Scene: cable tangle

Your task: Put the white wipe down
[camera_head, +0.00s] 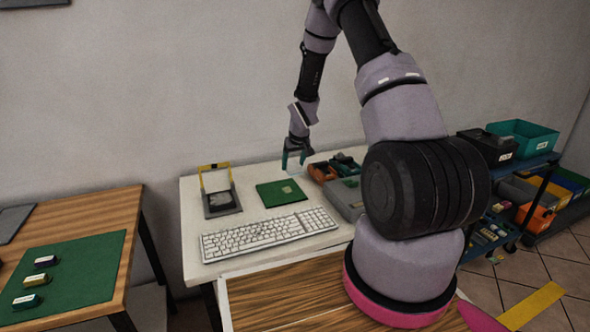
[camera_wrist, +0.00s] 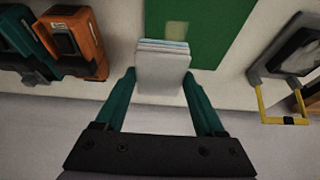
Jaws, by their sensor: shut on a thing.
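The white wipe (camera_wrist: 162,73) shows in the wrist view as a pale, folded block between my gripper's two teal fingers. My gripper (camera_wrist: 164,85) is shut on it. The wipe is too small to make out clearly there. In the wrist view it overlaps the near edge of the green mat (camera_wrist: 222,25); I cannot tell its exact height above the table.
The green mat (camera_head: 281,193) bears a small pale patch. A keyboard (camera_head: 268,234) lies in front of it. A yellow-framed grey stand (camera_head: 220,190) is at left. Orange (camera_head: 322,172) and teal (camera_head: 345,165) tools lie at right, beside a grey case (camera_head: 347,199).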

